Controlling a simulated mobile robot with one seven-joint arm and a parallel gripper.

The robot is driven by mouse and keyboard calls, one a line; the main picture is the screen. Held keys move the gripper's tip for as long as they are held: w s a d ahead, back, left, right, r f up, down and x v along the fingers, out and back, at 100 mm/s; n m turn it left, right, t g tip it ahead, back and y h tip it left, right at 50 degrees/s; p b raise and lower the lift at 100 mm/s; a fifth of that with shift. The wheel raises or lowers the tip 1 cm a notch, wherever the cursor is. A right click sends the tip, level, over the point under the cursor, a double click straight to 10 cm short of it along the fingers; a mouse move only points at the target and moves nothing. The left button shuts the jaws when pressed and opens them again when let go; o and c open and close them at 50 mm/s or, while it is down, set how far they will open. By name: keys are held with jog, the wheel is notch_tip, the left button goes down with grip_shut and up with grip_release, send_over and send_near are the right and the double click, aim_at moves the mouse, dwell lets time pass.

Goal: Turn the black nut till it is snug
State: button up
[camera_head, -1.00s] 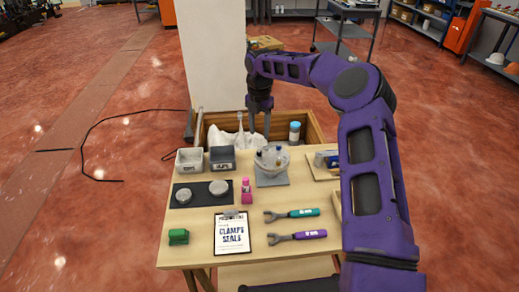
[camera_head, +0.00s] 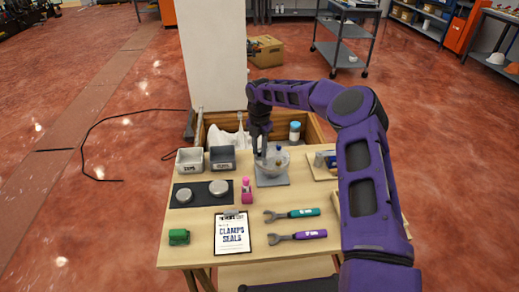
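A clear, round dispenser part (camera_head: 274,164) stands on a grey square mat (camera_head: 273,181) at the back middle of the table. Small dark and yellowish fittings show on its top, too small to tell apart. I cannot pick out the black nut for certain; my gripper may be hiding it. My gripper (camera_head: 260,154) points down at the left part of the dispenser top, its fingertips at or just above the fittings. I cannot tell whether it touches or holds anything, or how far apart the fingers are.
Two small bins, grey-white (camera_head: 189,160) and dark (camera_head: 222,158), stand left of the dispenser. A pink bottle (camera_head: 246,190) stands in front. A teal wrench (camera_head: 292,214) and purple wrench (camera_head: 297,236) lie front right. A wooden crate (camera_head: 313,130) is behind.

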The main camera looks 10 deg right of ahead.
aim_at(260, 153)
grip_shut()
jog(key=shift+m, duration=0.3)
jog(key=m+b, duration=0.1)
jog(key=m, duration=0.9)
jog(key=shift+m+b, duration=0.4)
dwell(0.4)
jog(key=shift+o, duration=2.2)
grip_release()
notch_tip(260, 153, up, 18)
jog(key=p, duration=0.1)
jog(key=shift+f, duration=0.25)
